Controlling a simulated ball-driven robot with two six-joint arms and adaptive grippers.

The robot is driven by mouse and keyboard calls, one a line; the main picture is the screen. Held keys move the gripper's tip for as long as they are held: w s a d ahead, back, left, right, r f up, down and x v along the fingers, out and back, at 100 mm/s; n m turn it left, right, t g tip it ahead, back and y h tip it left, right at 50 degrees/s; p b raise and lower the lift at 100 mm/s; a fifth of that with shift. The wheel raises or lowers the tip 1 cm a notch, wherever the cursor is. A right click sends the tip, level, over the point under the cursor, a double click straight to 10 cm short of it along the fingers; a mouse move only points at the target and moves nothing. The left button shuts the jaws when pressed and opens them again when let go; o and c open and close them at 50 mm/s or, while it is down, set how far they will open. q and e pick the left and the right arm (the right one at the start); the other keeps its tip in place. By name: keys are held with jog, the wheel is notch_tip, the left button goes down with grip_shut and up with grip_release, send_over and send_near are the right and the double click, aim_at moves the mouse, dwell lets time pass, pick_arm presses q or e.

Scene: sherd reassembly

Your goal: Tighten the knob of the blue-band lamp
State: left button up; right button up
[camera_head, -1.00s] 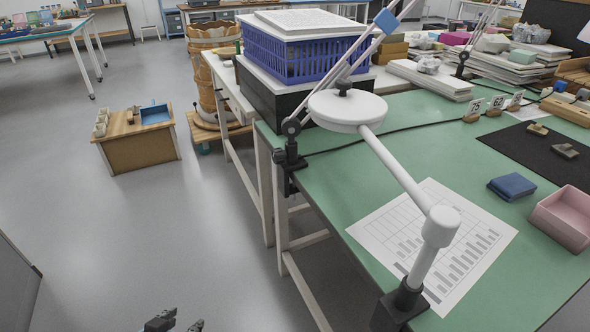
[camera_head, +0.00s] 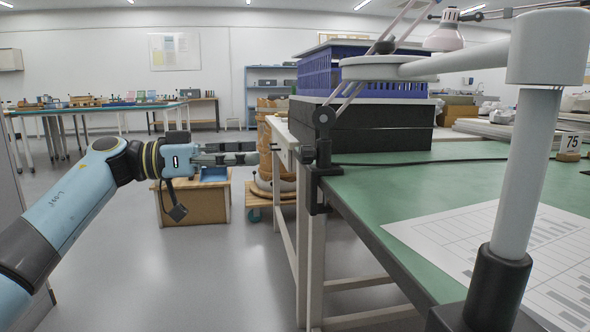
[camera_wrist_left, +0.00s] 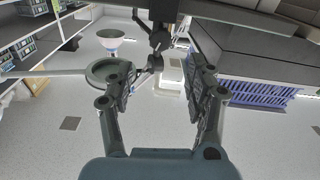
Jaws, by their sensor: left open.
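The lamp's dark clamp (camera_head: 318,172) grips the left edge of the green table. Above it is a round dark joint (camera_head: 323,117), from which thin arms rise to the right. The blue band does not show now, and I cannot make out the knob clearly. My left gripper (camera_head: 250,152) reaches in from the left, level, pointing at the clamp but apart from it. In the left wrist view my left gripper (camera_wrist_left: 160,72) is open and empty, its fingers wide apart. The lamp's dark joint (camera_wrist_left: 157,40) appears beyond and between them. My right gripper is out of view.
A white round lamp head (camera_head: 375,68) on a thick white post (camera_head: 525,170) stands in the foreground. A blue crate (camera_head: 340,80) on black boxes (camera_head: 375,128) sits behind the clamp. A wooden box (camera_head: 190,207) stands on the floor behind my gripper.

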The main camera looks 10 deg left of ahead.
aim_at(300, 154)
pick_arm(q)
jog(key=b+x, duration=0.3)
jog(key=x, duration=0.6)
jog(key=shift+f, duration=0.1)
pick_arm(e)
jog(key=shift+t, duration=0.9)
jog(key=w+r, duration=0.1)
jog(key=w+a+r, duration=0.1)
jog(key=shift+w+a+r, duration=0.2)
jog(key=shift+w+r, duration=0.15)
pick_arm(q)
jog(key=c, duration=1.1)
jog(key=shift+r, duration=0.2)
grip_shut()
jog(key=r+m+p, duration=0.1)
jog(key=p, duration=0.6)
jog(key=shift+m+p, duration=0.3)
jog(key=m+p, duration=0.1)
jog(key=f+m+p, duration=0.1)
jog(key=m, duration=0.1)
jog(key=shift+f+m, duration=0.2)
jog(key=shift+m, duration=0.3)
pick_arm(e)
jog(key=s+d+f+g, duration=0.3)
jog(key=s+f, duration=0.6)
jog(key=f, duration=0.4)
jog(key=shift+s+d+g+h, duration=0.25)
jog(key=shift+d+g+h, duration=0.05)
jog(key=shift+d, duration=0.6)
